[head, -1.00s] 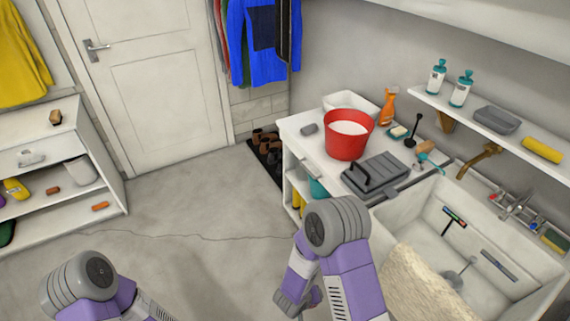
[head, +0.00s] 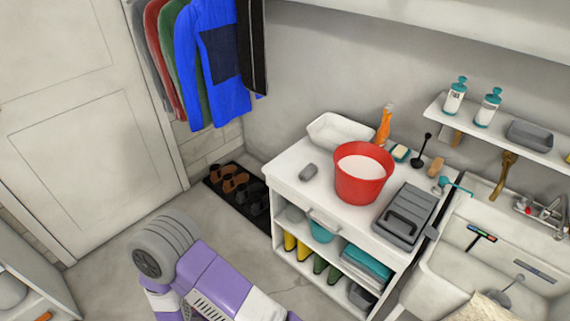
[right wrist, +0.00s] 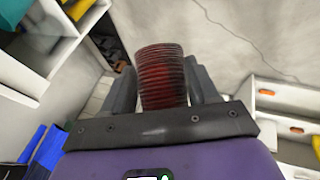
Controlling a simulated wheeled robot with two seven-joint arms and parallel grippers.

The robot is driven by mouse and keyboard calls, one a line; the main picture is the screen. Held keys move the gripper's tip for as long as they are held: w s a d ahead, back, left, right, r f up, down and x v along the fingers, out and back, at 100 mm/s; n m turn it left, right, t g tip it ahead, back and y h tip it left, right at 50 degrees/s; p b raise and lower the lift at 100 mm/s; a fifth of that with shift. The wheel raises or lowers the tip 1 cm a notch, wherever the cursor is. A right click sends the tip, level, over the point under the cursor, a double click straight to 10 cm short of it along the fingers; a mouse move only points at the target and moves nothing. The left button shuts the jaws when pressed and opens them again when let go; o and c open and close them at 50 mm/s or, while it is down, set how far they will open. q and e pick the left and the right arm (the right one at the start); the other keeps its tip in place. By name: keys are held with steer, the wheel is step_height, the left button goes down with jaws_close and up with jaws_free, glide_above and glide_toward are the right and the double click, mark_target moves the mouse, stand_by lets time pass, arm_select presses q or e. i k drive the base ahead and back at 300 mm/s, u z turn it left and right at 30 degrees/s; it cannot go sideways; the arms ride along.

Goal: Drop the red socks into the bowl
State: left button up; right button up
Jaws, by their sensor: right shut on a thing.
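In the right wrist view, a dark red, ribbed roll, which looks like the red socks (right wrist: 161,70), sits between the two grey fingers of my right gripper (right wrist: 162,85). The gripper is shut on it. In the head view one of my arms shows at the lower left, but neither gripper shows there.
On the white counter (head: 290,178) stand a red bucket (head: 358,187) with white contents, a white basin (head: 338,130), a grey toolbox (head: 405,215) and an orange spray bottle (head: 384,122). A sink is at right.

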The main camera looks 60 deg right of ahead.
mark_target(342, 137)
steer(key=z, duration=0.65)
steer(key=i, duration=1)
steer(key=z, duration=1.1)
